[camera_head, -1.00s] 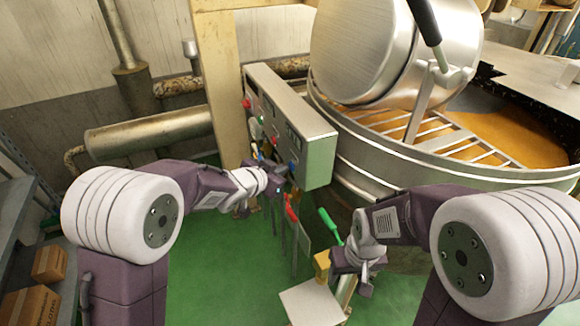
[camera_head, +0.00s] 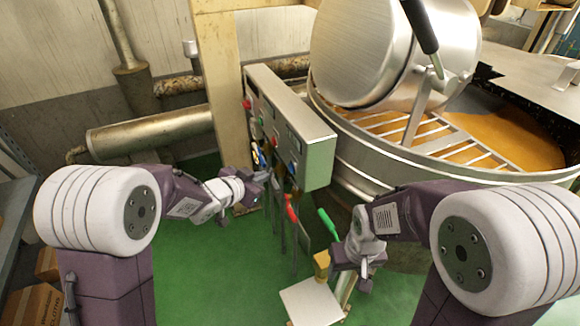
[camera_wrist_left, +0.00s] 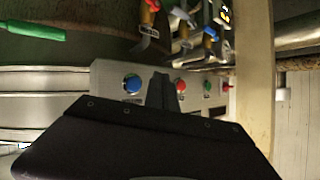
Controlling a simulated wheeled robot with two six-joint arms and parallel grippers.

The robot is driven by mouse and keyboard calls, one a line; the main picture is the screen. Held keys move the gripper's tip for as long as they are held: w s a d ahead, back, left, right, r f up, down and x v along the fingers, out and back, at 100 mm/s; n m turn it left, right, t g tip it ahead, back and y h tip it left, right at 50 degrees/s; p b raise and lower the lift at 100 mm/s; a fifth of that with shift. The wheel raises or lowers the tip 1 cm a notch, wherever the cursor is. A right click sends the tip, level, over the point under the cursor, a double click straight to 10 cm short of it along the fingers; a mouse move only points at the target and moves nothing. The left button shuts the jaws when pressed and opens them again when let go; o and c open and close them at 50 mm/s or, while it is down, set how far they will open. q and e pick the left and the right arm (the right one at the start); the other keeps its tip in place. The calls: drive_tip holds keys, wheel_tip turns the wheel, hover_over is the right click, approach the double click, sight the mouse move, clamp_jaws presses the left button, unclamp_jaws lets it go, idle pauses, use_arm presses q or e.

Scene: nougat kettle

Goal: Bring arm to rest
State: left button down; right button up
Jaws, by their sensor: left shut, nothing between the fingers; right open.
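My left gripper (camera_head: 264,177) is shut and empty, in front of the lower left side of the grey control box (camera_head: 318,160). In the left wrist view its closed fingers (camera_wrist_left: 161,90) show against the panel, between a blue button (camera_wrist_left: 132,83) and a red button (camera_wrist_left: 181,86). I cannot tell whether the fingertips touch the panel. My right gripper (camera_head: 366,277) is low at the right, beside a small yellow block (camera_head: 321,264). It is open, though its fingers are small and partly hidden in the head view.
A large metal kettle (camera_head: 350,160) with a grate stands behind the box. Red- and green-handled tools (camera_head: 327,222) hang below it, near both grippers. A pale post (camera_head: 222,90) and pipes (camera_head: 150,130) stand at the back left.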

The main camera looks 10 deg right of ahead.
idle(0.4)
use_arm(q)
drive_tip(key=s+a+r+n+y+p, duration=0.2)
drive_tip(key=a+r+n+y+p, duration=0.15)
drive_tip(key=a+r+p, duration=0.8)
drive_tip(key=s+a+f+n+g+y+p, duration=0.1)
drive_tip(key=s+a+f+n+g+y, duration=0.1)
drive_tip(key=s, duration=0.3)
drive_tip(key=s+a+f+n+g+y, duration=0.1)
drive_tip(key=s+a+n, duration=0.2)
drive_tip(key=s, duration=0.3)
drive_tip(key=s+f+n+g, duration=0.1)
drive_tip(key=s+f+g, duration=0.5)
drive_tip(key=s, duration=0.6)
drive_tip(key=shift+s+d, duration=0.15)
drive_tip(key=shift+s, duration=0.05)
